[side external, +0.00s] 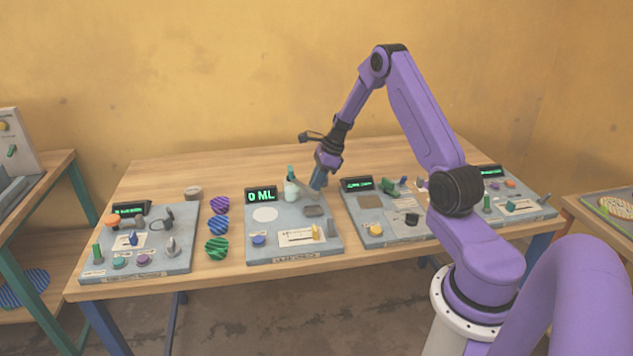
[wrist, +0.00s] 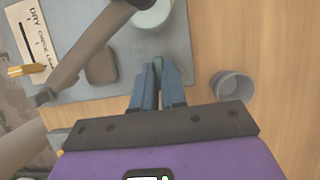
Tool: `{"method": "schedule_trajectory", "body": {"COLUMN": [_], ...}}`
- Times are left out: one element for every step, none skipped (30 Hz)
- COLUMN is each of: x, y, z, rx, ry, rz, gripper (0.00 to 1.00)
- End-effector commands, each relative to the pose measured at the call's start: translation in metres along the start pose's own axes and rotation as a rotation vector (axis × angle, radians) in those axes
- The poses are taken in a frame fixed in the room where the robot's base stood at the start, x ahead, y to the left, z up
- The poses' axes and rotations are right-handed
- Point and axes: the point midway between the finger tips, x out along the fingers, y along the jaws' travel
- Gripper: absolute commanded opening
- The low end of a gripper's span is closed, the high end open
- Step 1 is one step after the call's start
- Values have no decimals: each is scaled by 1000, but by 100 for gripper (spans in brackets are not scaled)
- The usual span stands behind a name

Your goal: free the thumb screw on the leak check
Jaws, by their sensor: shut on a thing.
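The middle station (side external: 262,222) has a display reading 0 ML and a white label with a yellow pointer; the label's leak wording shows in the wrist view (wrist: 36,38). My gripper (side external: 318,186) is low over its back right corner, pointing down.
A grey-brown bar (wrist: 85,50) crosses the station beside my fingers. A dark pad (side external: 314,211) lies on the station. A grey cup (wrist: 232,86) stands on bare wood to the right in the wrist view. Striped discs (side external: 217,225) lie left of the station.

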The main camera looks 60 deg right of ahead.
Motion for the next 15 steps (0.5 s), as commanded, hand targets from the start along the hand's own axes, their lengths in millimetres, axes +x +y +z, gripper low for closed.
{"method": "schedule_trajectory", "body": {"x": [0, 0, 0, 0, 0, 0, 0, 0, 0, 0, 0, 0, 0, 0, 0], "y": [0, 0, 0, 0, 0, -1, -1, -1, -1, -1, -1, -1, -2, -2, -2], "z": [0, 0, 0, 0, 0, 0, 0, 0, 0, 0, 0, 0, 0, 0, 1], "rx": [-3, -6, -11, -16, -23, -34, -44, -55, -71, -87, -105, -130, -150, -171, -202], "ry": [0, 0, 0, 0, 1, 1, 1, 0, 0, 0, 1, 0, 0, 0, 0], "rz": [1, 2, 4, 6, 8, 13, 17, 22, 29, 35, 43, 53, 61, 70, 82], "gripper": [0, 0, 0, 0, 0, 0, 0, 0, 0, 0, 0, 0, 0, 0, 0]}}
